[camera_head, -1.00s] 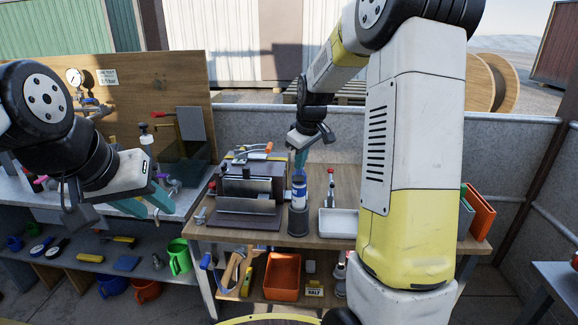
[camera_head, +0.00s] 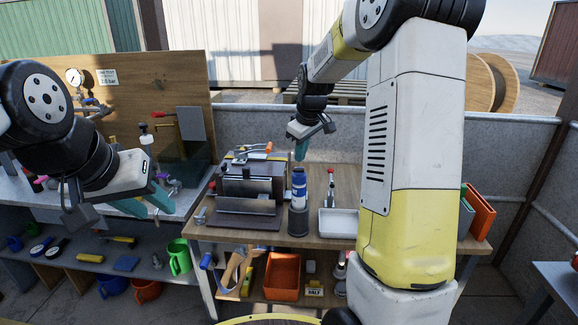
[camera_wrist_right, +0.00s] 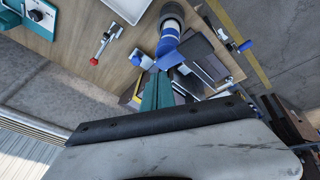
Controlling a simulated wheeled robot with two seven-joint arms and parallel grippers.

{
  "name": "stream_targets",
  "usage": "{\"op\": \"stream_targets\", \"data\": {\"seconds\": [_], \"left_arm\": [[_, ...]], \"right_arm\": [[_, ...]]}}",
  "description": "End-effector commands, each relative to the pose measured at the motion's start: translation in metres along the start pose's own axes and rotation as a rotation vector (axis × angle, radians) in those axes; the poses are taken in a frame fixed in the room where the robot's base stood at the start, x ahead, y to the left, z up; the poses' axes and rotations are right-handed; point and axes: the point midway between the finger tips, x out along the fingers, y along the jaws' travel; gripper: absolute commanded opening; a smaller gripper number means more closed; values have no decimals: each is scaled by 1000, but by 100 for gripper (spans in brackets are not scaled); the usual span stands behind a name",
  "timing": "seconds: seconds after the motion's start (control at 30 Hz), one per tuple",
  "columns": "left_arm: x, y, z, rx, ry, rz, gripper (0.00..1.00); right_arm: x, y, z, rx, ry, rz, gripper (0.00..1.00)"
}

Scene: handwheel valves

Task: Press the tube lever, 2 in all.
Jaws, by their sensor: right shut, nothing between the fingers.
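A blue tube with a white band (camera_head: 299,188) stands upright in a dark round holder (camera_head: 298,221) on the wooden bench. I cannot clearly make out a lever on it. My right gripper (camera_head: 301,151) is shut and empty, above the tube with a small gap in the head view. In the right wrist view its teal fingers (camera_wrist_right: 157,88) are together, with the blue tube (camera_wrist_right: 168,44) just beyond their tips. My left gripper (camera_head: 150,206) has its teal fingers apart and empty, at the left over the edge of the grey-topped bench.
A metal bending fixture (camera_head: 247,193) stands left of the tube. A red-tipped toggle clamp (camera_head: 330,188) and a white tray (camera_head: 338,223) are to its right. An orange bin (camera_head: 283,276) sits on the shelf below.

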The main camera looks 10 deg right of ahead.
Motion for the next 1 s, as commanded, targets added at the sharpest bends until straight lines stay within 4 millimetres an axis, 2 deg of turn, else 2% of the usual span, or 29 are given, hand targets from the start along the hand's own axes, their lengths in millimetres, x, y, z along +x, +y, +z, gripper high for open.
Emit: {"op": "stream_targets", "data": {"seconds": [0.17, 0.6, 1.0], "left_arm": [[0, 0, 0, 0, 0, 0, 36], [0, 0, 0, 0, 0, 0, 36], [0, 0, 0, 0, 0, 0, 36]], "right_arm": [[-4, 4, -4, 0, 2, 2, 0], [-33, 24, -24, -1, 2, 1, 0], [-35, 25, -26, -1, 0, 0, 0]]}}
